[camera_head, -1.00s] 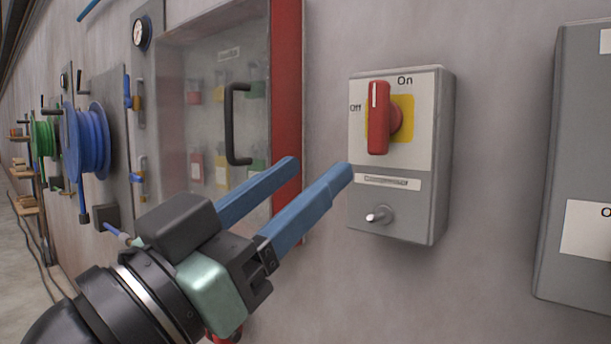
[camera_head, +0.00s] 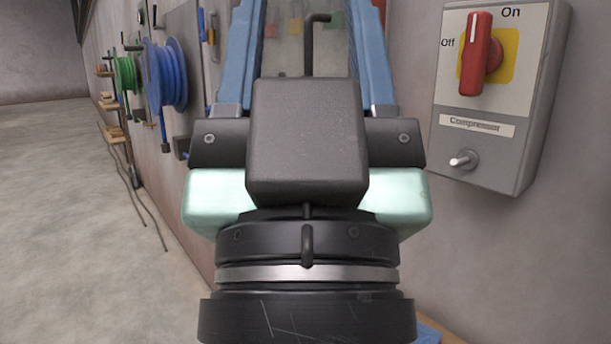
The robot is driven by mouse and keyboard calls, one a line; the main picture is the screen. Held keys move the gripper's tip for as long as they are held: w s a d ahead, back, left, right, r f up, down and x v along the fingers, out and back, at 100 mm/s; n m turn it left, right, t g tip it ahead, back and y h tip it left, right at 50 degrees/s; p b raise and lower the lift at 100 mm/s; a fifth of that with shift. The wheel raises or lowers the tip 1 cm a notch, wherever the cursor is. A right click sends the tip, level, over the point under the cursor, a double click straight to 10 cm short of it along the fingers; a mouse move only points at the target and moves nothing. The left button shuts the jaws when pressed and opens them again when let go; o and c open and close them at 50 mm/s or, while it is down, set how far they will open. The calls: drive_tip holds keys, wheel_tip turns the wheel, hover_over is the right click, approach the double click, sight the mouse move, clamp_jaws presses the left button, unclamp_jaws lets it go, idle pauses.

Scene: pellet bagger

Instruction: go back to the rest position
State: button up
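My gripper (camera_head: 306,40) is in the middle of the view, pointing away from me. The grey compressor switch box (camera_head: 520,130) is on the wall to the right, apart from my gripper. Its red knob (camera_head: 474,55) on a yellow plate stands upright, between the Off and On labels. A small metal toggle (camera_head: 463,160) sits below the Compressor label.
A blue hose reel (camera_head: 165,75) and a green reel (camera_head: 126,75) hang on the wall at left. Small wooden shelves (camera_head: 112,132) stick out beyond. The concrete floor (camera_head: 60,220) at left is open.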

wheel_tip(320, 180, up, 19)
drive_tip(key=p, duration=1.6)
drive_tip(key=shift+p, duration=0.4)
drive_tip(key=shift+a+r, duration=0.1)
